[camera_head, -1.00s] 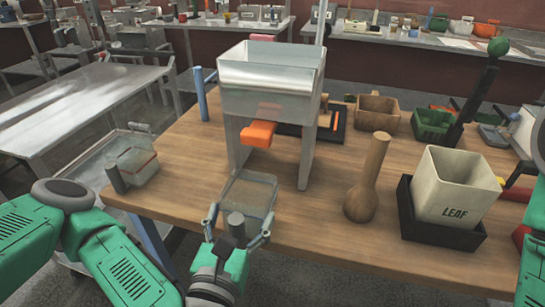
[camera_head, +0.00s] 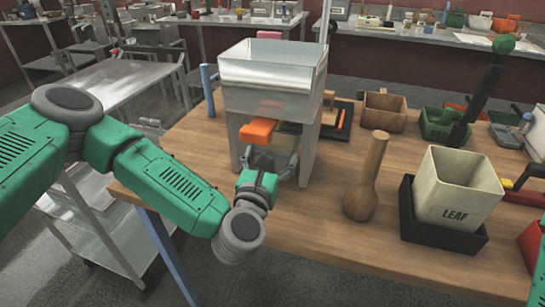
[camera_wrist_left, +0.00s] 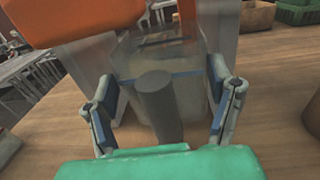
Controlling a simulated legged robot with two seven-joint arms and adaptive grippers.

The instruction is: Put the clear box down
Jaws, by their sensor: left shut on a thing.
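The clear box (camera_wrist_left: 196,98) is a see-through container with a grey round handle (camera_wrist_left: 157,100). My left gripper (camera_head: 271,160) is shut on it, with its fingers on either side of the handle in the left wrist view (camera_wrist_left: 165,95). The box is between the grey legs of the powder filler (camera_head: 272,80), below the orange spout part (camera_head: 258,131). In the head view my gripper and the legs hide most of the box. I cannot tell whether its base touches the table. My right gripper is out of view.
On the wooden table (camera_head: 320,225), a wooden pestle-shaped tool (camera_head: 365,185) stands right of the filler. A beige LEAF bin (camera_head: 455,190) sits in a black tray (camera_head: 412,228). A wooden box (camera_head: 384,112) and green bin (camera_head: 443,124) stand behind. Bare wood lies in front.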

